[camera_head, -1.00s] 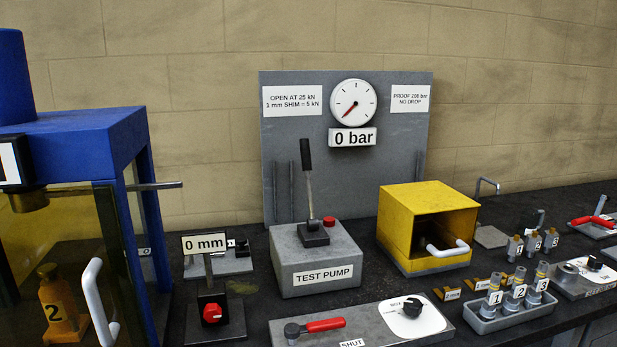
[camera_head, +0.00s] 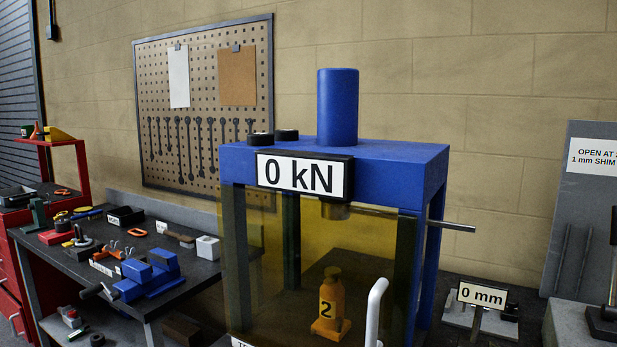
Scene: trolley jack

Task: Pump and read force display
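The force display (camera_head: 304,175) on the front of the blue press (camera_head: 400,165) reads "0 kN". An orange bottle-shaped jack marked 2 (camera_head: 330,308) stands upright inside the press, behind a yellow-tinted guard (camera_head: 270,260) with a white handle (camera_head: 375,310). The press ram (camera_head: 336,211) is above the jack, with a clear gap between them. The test pump's dark lever (camera_head: 613,255) and grey body (camera_head: 585,330) show only in part at the right edge. The pressure gauge is out of view. Neither of my grippers is in view.
A "0 mm" sign (camera_head: 482,295) stands right of the press. A metal bar (camera_head: 450,226) sticks out from the press's right side. At left, a bench (camera_head: 190,290) holds a blue vise (camera_head: 148,275) and tools beside a red cart (camera_head: 20,265). A pegboard (camera_head: 205,60) hangs behind.

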